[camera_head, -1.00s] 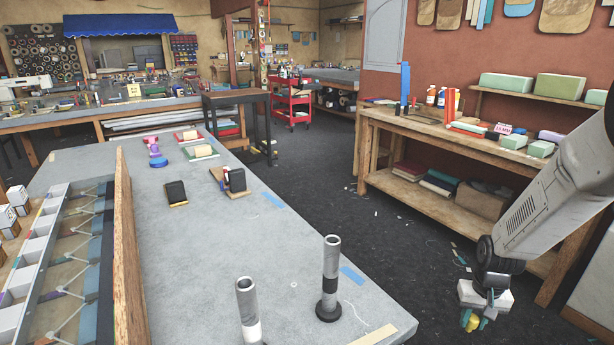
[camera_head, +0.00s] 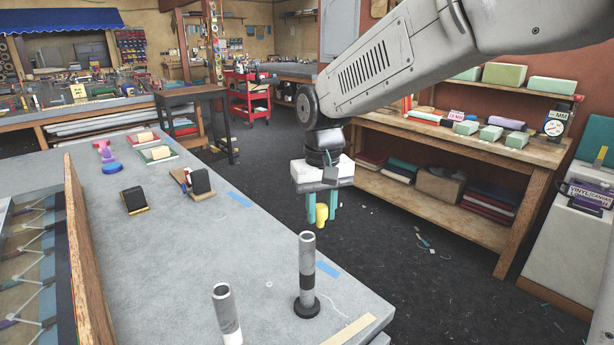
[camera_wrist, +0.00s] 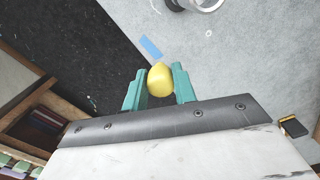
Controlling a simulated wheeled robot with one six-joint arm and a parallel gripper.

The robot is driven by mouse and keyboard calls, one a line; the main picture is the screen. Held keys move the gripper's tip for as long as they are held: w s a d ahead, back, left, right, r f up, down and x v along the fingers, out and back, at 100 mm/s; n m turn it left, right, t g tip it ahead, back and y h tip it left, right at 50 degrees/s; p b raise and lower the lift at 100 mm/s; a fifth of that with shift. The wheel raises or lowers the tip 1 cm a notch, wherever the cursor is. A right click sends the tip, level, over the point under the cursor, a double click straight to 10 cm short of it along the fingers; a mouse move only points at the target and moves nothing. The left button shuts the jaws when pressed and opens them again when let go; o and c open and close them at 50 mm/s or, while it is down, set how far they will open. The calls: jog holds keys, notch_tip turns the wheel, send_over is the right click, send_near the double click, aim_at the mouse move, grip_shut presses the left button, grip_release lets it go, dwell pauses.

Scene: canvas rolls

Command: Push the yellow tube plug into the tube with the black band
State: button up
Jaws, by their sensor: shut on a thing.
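My gripper (camera_head: 322,208) is shut on the yellow plug (camera_head: 321,215) and holds it in the air above and behind the tubes in the head view. In the wrist view the plug (camera_wrist: 161,79) sits between the two green fingers. The tube with the black band (camera_head: 307,265) stands upright on a dark round base, its open top facing up. A second grey tube with a white band (camera_head: 226,312) stands to its left, cut by the frame's lower edge. In the wrist view an open tube end (camera_wrist: 205,4) shows at the top edge.
The grey table (camera_head: 190,255) is mostly clear around the tubes. A wooden divider (camera_head: 93,260) runs along its left side. Dark blocks (camera_head: 134,200) and colored items stand farther back. A wooden workbench (camera_head: 450,150) stands behind on the right.

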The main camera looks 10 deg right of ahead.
jog(key=s+a+r, duration=0.3)
jog(key=s+r, duration=0.5)
jog(key=r, duration=0.3)
jog(key=shift+a+n, duration=0.4)
send_over(308, 253)
jog(key=w, duration=0.1)
jog(key=shift+f, duration=2.85)
jog(key=shift+f, duration=1.65)
jog(key=o, duration=1)
jog(key=shift+r, duration=0.15)
